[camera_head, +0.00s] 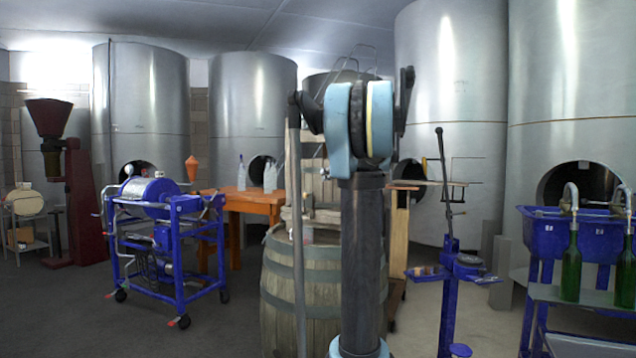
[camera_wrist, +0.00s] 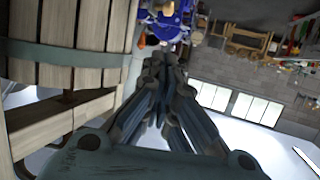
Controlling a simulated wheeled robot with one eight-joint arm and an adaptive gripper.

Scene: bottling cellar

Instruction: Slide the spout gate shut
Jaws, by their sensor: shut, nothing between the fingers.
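I cannot make out the spout gate in either view. A wooden slatted press (camera_head: 308,283) with metal bands stands in the middle of the head view, partly hidden behind my arm. Wooden slats with a grey band (camera_wrist: 75,55) fill the upper left of the wrist view, close beside my gripper. My gripper (camera_wrist: 165,62) is shut and empty, with its fingers together in the middle of the wrist view. I cannot make out its fingers in the head view, and no contact with the wood is visible.
A blue wheeled machine (camera_head: 165,240) and an orange table (camera_head: 245,201) with bottles stand to the left. A blue corking stand (camera_head: 449,260) and a blue filler trough (camera_head: 570,230) with green bottles are on the right. Steel tanks (camera_head: 455,130) line the back. Floor (camera_head: 90,320) is clear at front left.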

